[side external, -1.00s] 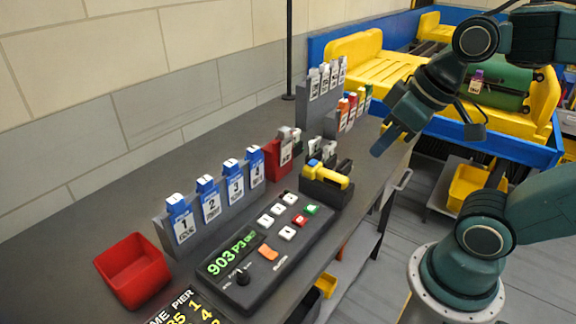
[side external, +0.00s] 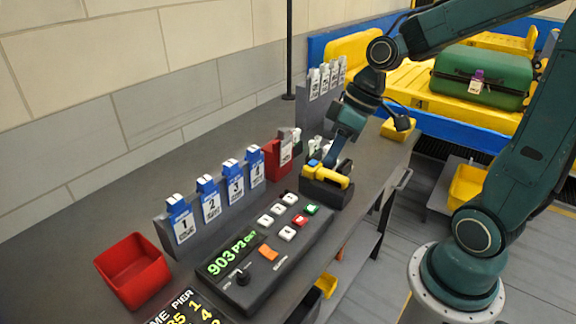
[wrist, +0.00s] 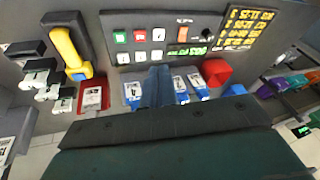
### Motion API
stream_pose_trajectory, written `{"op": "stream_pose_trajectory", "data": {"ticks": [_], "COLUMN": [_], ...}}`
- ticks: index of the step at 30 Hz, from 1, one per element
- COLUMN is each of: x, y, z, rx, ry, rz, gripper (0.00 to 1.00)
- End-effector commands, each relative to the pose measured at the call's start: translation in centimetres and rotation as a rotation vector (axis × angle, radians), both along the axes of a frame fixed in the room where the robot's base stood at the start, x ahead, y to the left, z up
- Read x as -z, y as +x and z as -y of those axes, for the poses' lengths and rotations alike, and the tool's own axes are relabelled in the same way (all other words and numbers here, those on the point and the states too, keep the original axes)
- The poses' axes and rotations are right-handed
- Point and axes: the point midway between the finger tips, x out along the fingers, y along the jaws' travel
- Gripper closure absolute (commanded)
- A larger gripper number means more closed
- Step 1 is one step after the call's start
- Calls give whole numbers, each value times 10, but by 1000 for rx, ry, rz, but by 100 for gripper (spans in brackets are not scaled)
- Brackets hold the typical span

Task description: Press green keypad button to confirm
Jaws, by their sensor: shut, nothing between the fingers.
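The keypad (side external: 262,286) is a dark slab on the grey counter with several white buttons, a red button (side external: 300,220) and a green button (side external: 311,210) at its far right corner. In the wrist view the green button (wrist: 120,37) shows at the top left of the keypad, beside the red one (wrist: 140,36). The lit green display (side external: 232,253) reads 903 P3 OUT. My gripper (side external: 329,163) is shut and empty, pointing down beyond the green button, near the yellow-handled tool. In the wrist view its fingers (wrist: 157,87) cover part of the blue-topped tags.
The yellow-handled tool (side external: 327,174) in its dark holder stands close to the keypad's far end. Blue numbered tags (side external: 208,199) stand behind the keypad, with a red bin (side external: 133,270) at left. A green suitcase (side external: 482,77) lies on the yellow conveyor.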

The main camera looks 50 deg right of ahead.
Motion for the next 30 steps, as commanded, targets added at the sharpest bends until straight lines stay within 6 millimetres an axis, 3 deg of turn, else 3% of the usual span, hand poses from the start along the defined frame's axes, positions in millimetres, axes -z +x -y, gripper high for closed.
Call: {"op": "stream_pose_trajectory", "data": {"ticks": [15,30], "x": [45,75], "y": [37,57], "z": [24,46], "rx": [-81,-98], "ry": [218,401], "rz": [13,95], "gripper": [100,100]}}
